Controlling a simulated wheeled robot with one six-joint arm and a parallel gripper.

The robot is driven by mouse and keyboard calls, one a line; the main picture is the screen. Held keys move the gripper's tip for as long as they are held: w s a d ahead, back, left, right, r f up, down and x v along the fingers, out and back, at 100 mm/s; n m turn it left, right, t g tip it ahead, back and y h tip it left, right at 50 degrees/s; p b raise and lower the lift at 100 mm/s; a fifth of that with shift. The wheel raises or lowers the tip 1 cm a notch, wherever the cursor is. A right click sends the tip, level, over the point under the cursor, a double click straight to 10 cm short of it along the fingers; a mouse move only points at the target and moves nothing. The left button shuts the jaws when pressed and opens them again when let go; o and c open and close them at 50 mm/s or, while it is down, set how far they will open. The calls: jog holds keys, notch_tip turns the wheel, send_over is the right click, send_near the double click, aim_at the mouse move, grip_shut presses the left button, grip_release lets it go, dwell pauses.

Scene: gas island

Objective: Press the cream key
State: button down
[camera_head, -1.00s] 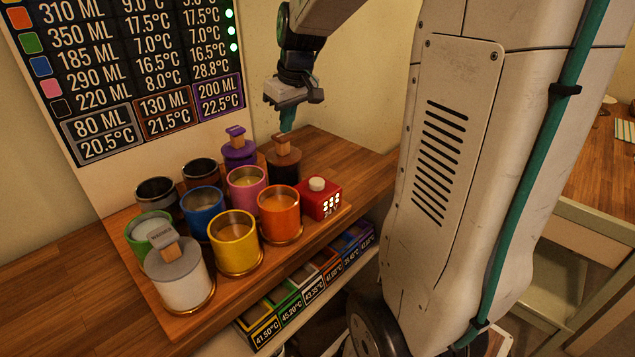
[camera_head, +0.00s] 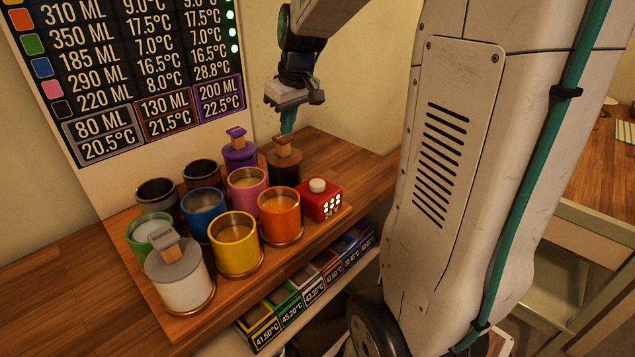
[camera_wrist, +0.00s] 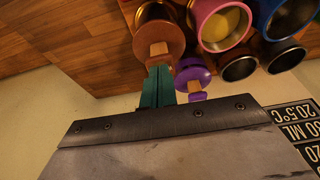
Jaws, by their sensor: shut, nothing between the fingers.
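The cream key (camera_head: 317,184) is a small pale round button on top of a red box (camera_head: 322,202) with a lit number display. The box stands at the right end of the wooden tray, beside the orange cup. My gripper (camera_head: 288,121) is shut and empty, with its teal fingers pointing down above and behind the box, to its left. In the wrist view the teal fingers (camera_wrist: 158,88) show near a brown-lidded cup (camera_wrist: 158,35). The cream key cannot be seen in the wrist view.
An orange cup (camera_head: 280,215) and a dark cup with a brown lid and wooden handle (camera_head: 284,165) stand close to the box. Several other cups share the tray (camera_head: 185,326). A chart board (camera_head: 130,75) leans behind.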

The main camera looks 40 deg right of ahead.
jog(key=s+a+r, duration=0.3)
jog(key=s+a, duration=0.8)
jog(key=s+a+f+g, duration=0.1)
jog(key=s+a, duration=0.2)
jog(key=s, duration=0.4)
jog(key=s+a+f+g, duration=0.1)
jog(key=s+a+f, duration=0.1)
jog(key=s, duration=0.5)
jog(key=shift+a, duration=0.45)
jog(key=shift+s, duration=0.1)
